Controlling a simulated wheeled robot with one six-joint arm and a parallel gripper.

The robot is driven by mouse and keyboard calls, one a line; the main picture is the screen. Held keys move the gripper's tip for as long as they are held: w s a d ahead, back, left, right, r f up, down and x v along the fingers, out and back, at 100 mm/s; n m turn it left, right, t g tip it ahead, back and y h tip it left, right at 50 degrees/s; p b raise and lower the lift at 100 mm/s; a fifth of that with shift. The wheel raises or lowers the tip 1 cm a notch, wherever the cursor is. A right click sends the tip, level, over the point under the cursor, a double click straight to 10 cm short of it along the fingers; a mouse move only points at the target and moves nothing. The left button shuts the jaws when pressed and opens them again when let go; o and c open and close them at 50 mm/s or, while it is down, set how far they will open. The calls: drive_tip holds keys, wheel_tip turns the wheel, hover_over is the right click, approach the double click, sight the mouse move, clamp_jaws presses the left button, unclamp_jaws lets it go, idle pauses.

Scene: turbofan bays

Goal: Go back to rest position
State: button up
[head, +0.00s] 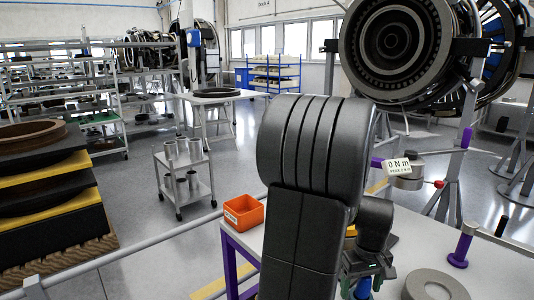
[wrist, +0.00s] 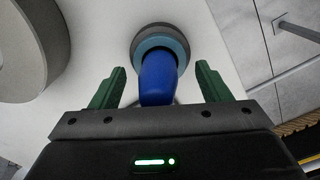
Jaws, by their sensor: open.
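My gripper (head: 364,272) is at the right end of my arm, low over the white worktable (head: 408,236) in the head view. In the wrist view my gripper (wrist: 160,78) has its two green fingers spread apart. A blue handle-like thing (wrist: 158,80) with a grey and teal round end (wrist: 160,38) lies between the fingers, with a gap on each side. A bit of the blue thing (head: 363,288) also shows below the gripper in the head view. Its lower part is hidden by the gripper body in the wrist view.
The table holds an orange bin (head: 243,212), a grey ring (head: 436,286) and a purple-based post (head: 462,247). A torque display reading 0 N m (head: 398,166) stands behind the gripper. An engine (head: 400,45) hangs behind. A cart (head: 184,178) stands left on open floor.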

wheel_tip(320, 180, up, 9)
drive_tip(key=p, duration=0.5)
drive_tip(key=shift+f, duration=0.2)
drive_tip(key=shift+s+a+f, duration=0.1)
drive_tip(key=shift+a, duration=0.05)
